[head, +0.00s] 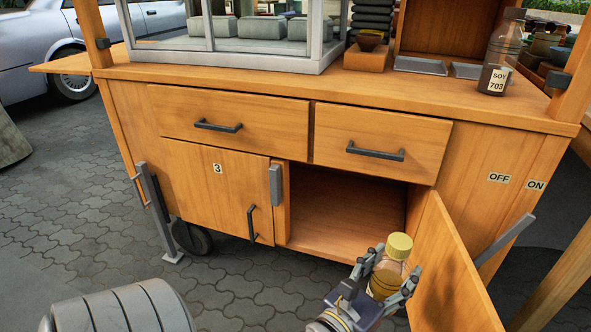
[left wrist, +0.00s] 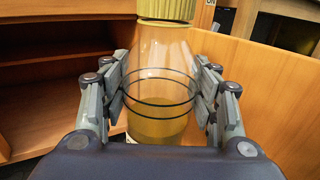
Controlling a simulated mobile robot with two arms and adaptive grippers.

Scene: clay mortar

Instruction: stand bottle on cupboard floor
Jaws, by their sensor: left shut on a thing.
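A clear bottle (head: 387,275) with a yellow cap and yellowish liquid is upright in my left gripper (head: 391,277), in front of the cupboard opening. The left wrist view shows the bottle (left wrist: 160,75) between both fingers (left wrist: 162,100), which are shut on its body. The open cupboard (head: 345,205) is empty as far as I see. Its floor (head: 335,240) is bare wood, and the bottle is outside it, near the open door (head: 448,275). My right gripper is not in view.
The open door stands close to the right of my left gripper. A closed door marked 3 (head: 215,195) is left of the opening. Two shut drawers (head: 235,117) are above. A soy bottle (head: 500,55) stands on the counter (head: 420,88).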

